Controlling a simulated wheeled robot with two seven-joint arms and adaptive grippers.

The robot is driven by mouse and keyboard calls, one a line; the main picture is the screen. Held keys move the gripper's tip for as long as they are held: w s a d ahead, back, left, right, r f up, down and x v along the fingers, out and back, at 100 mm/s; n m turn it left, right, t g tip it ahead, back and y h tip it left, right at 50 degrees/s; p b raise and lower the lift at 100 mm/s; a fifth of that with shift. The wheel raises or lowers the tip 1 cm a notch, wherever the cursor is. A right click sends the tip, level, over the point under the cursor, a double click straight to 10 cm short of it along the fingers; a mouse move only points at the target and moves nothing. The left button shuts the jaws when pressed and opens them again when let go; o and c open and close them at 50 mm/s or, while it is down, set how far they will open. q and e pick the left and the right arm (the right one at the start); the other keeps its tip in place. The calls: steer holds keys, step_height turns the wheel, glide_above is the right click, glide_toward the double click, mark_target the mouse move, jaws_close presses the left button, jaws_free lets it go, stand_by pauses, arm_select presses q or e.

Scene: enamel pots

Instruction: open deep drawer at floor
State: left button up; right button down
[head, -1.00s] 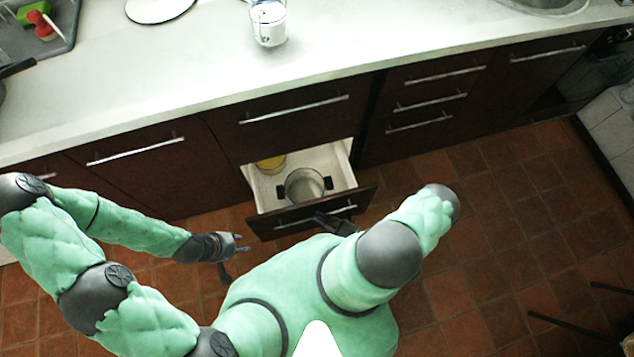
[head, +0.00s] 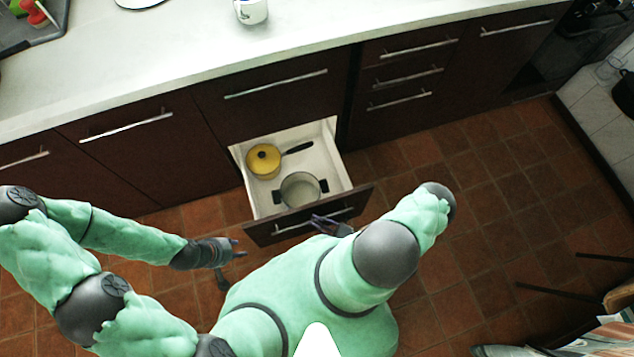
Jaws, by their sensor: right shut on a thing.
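The deep drawer (head: 334,137) at floor level is pulled out of the dark cabinet, its white inside showing. Its dark front carries a metal bar handle (head: 290,227). My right gripper (head: 325,222) is at the right part of this handle and shut on it; my arm hides part of the grip. My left gripper (head: 238,254) is left of the drawer front, apart from it and empty, with its fingers spread. Inside the drawer are a yellow-lidded pan (head: 264,160) with a dark handle and a pale pot (head: 300,190) with dark side handles.
The pale countertop (head: 200,60) runs above the closed cabinets. A white mug (head: 251,11) stands on it. The tiled floor (head: 460,230) to the right is open. Dark chair-like legs (head: 560,290) stand at lower right.

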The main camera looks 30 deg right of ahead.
steer(key=shift+d+f, duration=0.1)
steer(key=c, duration=1.4)
jaws_free()
steer(key=v, duration=1.2)
